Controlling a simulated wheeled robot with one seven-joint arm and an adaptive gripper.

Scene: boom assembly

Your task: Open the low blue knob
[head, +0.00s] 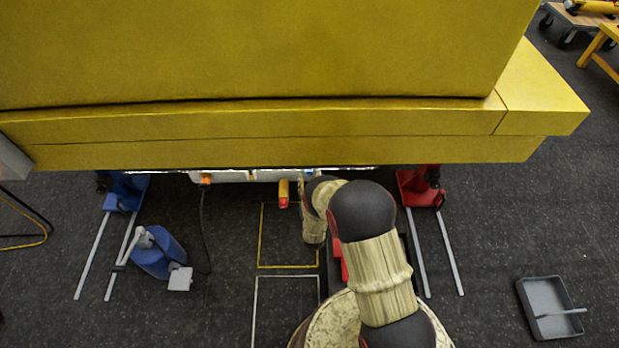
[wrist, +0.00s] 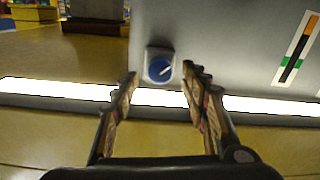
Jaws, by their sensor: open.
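The blue knob (wrist: 159,69) shows in the wrist view, round with a pale pointer line set at a slant, on a square light plate on a grey panel (wrist: 230,35). My gripper (wrist: 160,82) is open, with one finger at each side of the knob in the picture. The fingers look apart from it; how far in front of the knob they are, I cannot tell. In the head view my arm reaches under the big yellow boom (head: 270,122), and the gripper and knob are hidden there.
An orange, black and green strip label (wrist: 297,48) is on the panel at right. A bright light strip (wrist: 60,92) runs across below the knob. On the floor are a blue canister (head: 160,252), a red stand (head: 420,188) and a grey tray (head: 548,305).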

